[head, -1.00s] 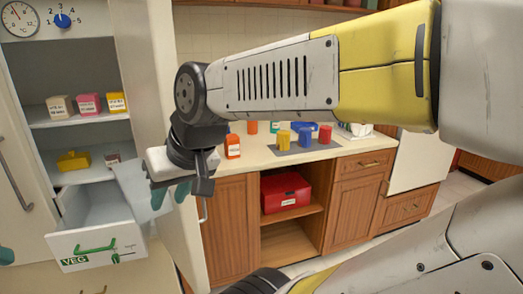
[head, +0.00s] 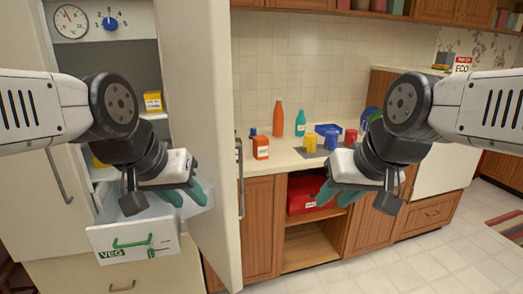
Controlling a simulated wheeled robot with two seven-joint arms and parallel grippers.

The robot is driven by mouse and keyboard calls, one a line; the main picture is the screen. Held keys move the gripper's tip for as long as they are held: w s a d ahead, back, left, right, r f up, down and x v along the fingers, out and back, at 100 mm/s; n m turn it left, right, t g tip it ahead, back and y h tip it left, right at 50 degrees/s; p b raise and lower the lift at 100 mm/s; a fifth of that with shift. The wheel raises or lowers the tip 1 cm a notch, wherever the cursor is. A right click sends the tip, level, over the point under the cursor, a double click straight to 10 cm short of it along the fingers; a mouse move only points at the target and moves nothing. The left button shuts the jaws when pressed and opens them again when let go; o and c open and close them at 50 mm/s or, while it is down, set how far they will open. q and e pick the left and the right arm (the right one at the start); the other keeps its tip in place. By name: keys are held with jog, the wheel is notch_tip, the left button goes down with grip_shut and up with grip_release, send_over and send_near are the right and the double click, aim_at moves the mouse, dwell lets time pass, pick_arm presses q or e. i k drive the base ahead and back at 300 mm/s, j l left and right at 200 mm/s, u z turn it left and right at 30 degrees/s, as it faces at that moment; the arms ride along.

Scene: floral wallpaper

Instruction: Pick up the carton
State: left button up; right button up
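Small labelled cartons stand in the open fridge at the left. A yellow carton (head: 152,101) with a white label shows on a shelf; my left arm covers the shelf to its left. My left gripper (head: 186,195) is in front of the fridge, over the open drawer, with its teal fingers apart and nothing visible between them. It is below the yellow carton and nearer to me. My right gripper (head: 335,195) is in front of the lower cabinet, its teal fingers also apart and empty.
The open fridge door (head: 205,130) stands between the fridge and the counter. The VEG drawer (head: 135,243) is pulled out. The counter holds an orange container (head: 261,147), bottles, and yellow (head: 310,144) and blue cups. A red box (head: 305,203) sits in the cabinet.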

aim_at(260, 143)
jog(key=i+l+u, duration=0.2)
jog(key=l, duration=0.3)
jog(key=l+u, duration=0.25)
jog(key=l, duration=0.3)
jog(key=i+l+u, duration=0.65)
jog(key=l+u, duration=0.15)
jog(key=l, duration=0.25)
jog(key=i+l+u, duration=0.15)
jog(key=l+u, duration=0.15)
jog(key=l, duration=0.15)
jog(key=i+l+u, duration=0.1)
jog(key=i+l, duration=0.2)
